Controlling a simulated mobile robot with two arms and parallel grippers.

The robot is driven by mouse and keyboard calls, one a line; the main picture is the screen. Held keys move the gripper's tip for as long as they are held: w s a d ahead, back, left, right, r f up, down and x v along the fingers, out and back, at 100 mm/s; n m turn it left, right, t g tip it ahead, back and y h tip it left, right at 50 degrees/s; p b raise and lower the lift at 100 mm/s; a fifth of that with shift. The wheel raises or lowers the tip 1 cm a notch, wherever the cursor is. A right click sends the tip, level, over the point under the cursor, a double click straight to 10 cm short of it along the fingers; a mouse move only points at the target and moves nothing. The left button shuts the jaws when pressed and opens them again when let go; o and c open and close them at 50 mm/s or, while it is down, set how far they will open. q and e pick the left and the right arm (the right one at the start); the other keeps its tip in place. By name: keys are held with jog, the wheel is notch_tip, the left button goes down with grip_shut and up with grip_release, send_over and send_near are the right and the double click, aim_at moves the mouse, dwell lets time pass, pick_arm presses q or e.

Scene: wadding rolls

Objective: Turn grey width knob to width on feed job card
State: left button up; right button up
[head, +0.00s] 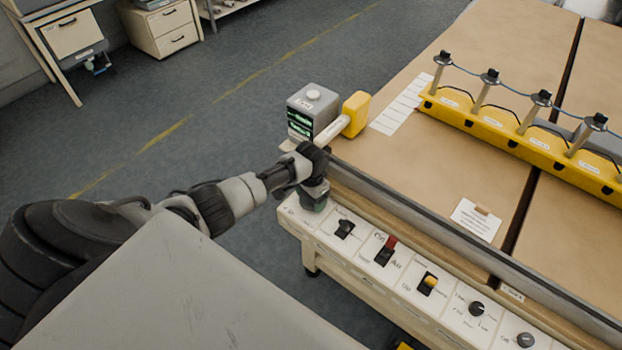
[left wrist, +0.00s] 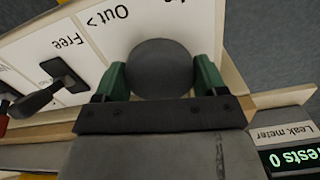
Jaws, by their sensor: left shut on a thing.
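My left gripper (head: 314,192) is at the left end of the control panel (head: 353,252), its green fingers on both sides of a round grey knob. In the left wrist view the gripper (left wrist: 161,80) is shut on this grey knob (left wrist: 160,58), beside a label whose visible part reads "Out >". In the head view the gripper hides the knob. A white card (head: 474,221) lies on the brown top of the table; its print is too small to read, so I cannot tell if it is the feed job card. My right gripper is not in view.
Right of the gripper, the panel carries a black lever (head: 344,228), a red-and-black switch (head: 385,252), a yellow switch (head: 428,283) and a black knob (head: 477,308). A grey meter box (head: 313,105) and yellow block (head: 355,113) stand close behind the gripper.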

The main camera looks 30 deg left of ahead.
pick_arm(q)
jog(key=o, duration=0.6)
jog(key=shift+o, duration=0.2)
jog(key=shift+r, duration=0.1)
notch_tip(320, 180, up, 11)
jog(key=shift+f, duration=0.2)
dwell(0.7)
